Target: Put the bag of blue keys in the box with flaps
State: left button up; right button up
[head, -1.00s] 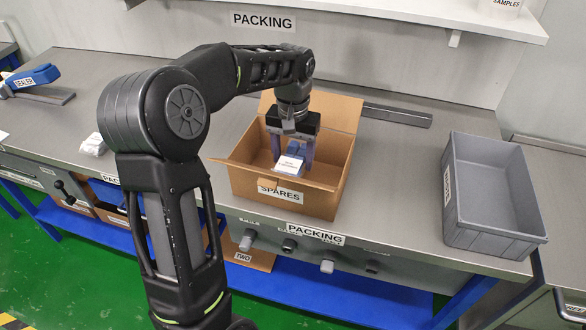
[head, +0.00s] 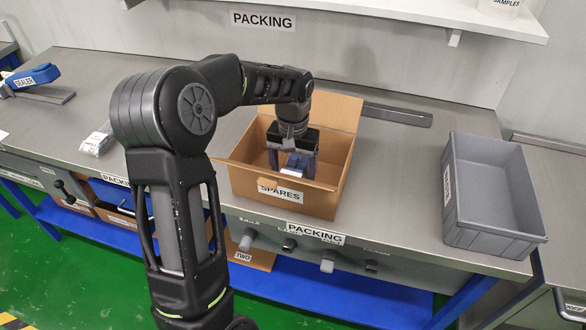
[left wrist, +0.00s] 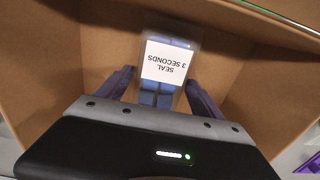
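My left gripper (head: 292,168) reaches down inside the open cardboard box with flaps (head: 323,204), which is labelled SPARES. The bag of blue keys (head: 294,163) is between its fingers, with blue showing behind a white label. The box walls surround the bag on the sides I can see. Whether the bag touches the box floor is hidden. My right gripper is not in view.
A grey bin (head: 462,226) stands empty at the right of the bench (head: 400,165). A blue sealer (head: 33,77) and a small clear packet (head: 97,140) are at the left. A dark flat bar (head: 397,115) lies behind the box. A shelf (head: 400,12) overhangs the back.

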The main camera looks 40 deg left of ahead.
aim_at(293, 169)
pick_arm(q)
jog(key=shift+o, duration=0.6)
jog(key=shift+r, duration=0.5)
notch_tip(293, 169, up, 11)
jog(key=shift+r, duration=0.15)
